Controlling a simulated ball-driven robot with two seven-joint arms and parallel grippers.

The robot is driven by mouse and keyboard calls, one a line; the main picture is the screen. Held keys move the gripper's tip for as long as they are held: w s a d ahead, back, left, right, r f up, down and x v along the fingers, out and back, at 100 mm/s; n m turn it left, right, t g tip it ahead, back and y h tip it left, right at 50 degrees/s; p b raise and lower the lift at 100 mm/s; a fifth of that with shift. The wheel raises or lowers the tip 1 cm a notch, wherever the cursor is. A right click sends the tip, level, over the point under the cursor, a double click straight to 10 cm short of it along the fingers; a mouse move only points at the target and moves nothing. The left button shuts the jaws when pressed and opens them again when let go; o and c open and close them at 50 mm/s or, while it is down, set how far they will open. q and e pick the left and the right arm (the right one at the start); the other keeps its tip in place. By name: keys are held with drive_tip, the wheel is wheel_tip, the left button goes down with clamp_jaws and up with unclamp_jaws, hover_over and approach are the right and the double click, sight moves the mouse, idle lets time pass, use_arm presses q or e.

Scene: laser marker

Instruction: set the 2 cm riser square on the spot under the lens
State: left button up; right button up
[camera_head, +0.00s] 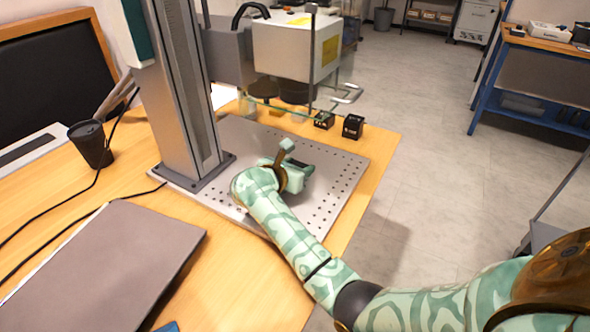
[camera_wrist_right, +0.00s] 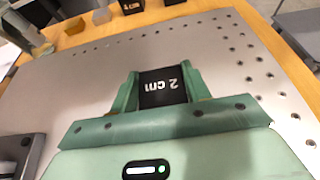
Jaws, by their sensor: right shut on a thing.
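My right gripper (camera_head: 303,168) is low over the perforated metal plate (camera_head: 338,182) in the head view. In the right wrist view the gripper (camera_wrist_right: 161,84) is shut on a black block marked "2 cm" (camera_wrist_right: 163,86), the riser, between its green fingers. The riser's label appears upside down there. I cannot tell whether the riser touches the plate. The white laser head (camera_head: 297,45) hangs from the column, with a dark round lens part (camera_head: 297,92) beneath it. The spot itself cannot be made out. My left gripper is not in view.
The metal column (camera_head: 182,85) stands at the plate's left. A closed laptop (camera_head: 110,265) and a black cup (camera_head: 90,143) are on the table's left side.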

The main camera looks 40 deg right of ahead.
drive_tip(key=shift+f, duration=0.1)
drive_tip(key=o, duration=1.1)
drive_tip(key=shift+c, duration=0.2)
drive_tip(key=shift+r, duration=0.2)
drive_tip(key=shift+s+a+r, duration=0.15)
drive_tip(key=shift+a+r, duration=0.05)
drive_tip(key=shift+a, duration=0.1)
drive_tip(key=p+v, duration=0.2)
drive_tip(key=v, duration=0.1)
drive_tip(key=shift+s+a+r, duration=0.1)
drive_tip(key=shift+a+r, duration=0.05)
drive_tip(key=shift+r, duration=0.1)
drive_tip(key=p+v, duration=0.2)
drive_tip(key=v, duration=0.5)
drive_tip(key=shift+f, duration=0.1)
drive_tip(key=shift+s+a, duration=0.25)
drive_tip(key=shift+a, duration=0.15)
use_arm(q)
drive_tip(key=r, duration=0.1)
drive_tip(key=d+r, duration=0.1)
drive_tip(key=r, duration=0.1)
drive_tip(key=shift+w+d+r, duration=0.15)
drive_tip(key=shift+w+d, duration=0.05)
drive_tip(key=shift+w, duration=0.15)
